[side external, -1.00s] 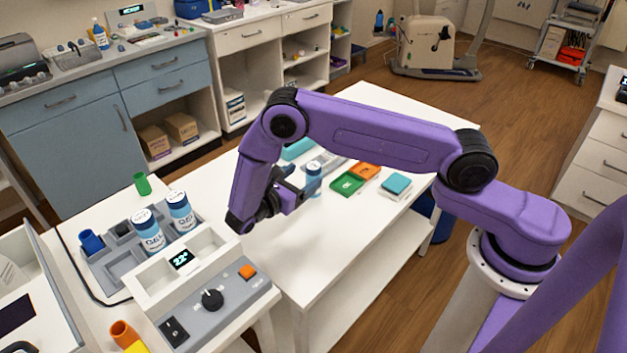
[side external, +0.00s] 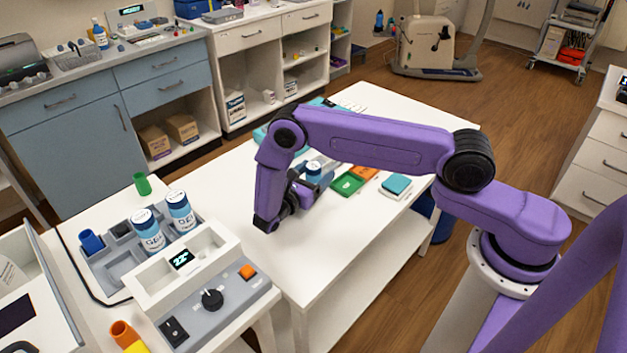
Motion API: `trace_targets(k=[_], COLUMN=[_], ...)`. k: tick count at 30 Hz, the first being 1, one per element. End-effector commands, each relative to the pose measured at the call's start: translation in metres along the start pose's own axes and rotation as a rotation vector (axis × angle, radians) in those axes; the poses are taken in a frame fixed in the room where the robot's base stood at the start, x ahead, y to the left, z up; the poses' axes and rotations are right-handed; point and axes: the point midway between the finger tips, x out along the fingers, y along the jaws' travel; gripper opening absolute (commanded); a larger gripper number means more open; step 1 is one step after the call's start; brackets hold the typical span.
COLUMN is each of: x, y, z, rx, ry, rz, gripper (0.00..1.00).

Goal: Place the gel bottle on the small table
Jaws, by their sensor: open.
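Green (side external: 347,183) and orange trays and a teal-topped box (side external: 396,186) lie right of the gripper. The warmer (side external: 185,260) with its display and knob, a blue cup (side external: 91,241) and a green cup (side external: 142,183) are at the left. The table's near left part is clear.

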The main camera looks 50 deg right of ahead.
Motion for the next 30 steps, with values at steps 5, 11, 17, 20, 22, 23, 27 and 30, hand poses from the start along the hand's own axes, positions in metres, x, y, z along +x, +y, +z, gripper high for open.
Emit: trace_targets(k=[5, 11, 17, 20, 22, 23, 27, 30], x=[0.0145, 0.0143, 0.0141, 0.0140, 0.0140, 0.0140, 0.0140, 0.0140], y=[-0.0002, -0.0001, -0.0001, 0.0000, 0.0000, 0.0000, 0.0000, 0.0003], z=[0.0004, 0.0003, 0.0003, 0.0005, 0.0005, 0.0006, 0.0031, 0.0082], rx=[0.001, 0.001, 0.001, 0.001, 0.001, 0.001, 0.001, 0.002], ry=[0.000, 0.000, 0.000, 0.000, 0.000, 0.000, 0.000, 0.000], rz=[0.000, 0.000, 0.000, 0.000, 0.000, 0.000, 0.000, 0.000], gripper=[0.76, 0.66, 0.16, 0.11, 0.11, 0.11, 0.11, 0.11])
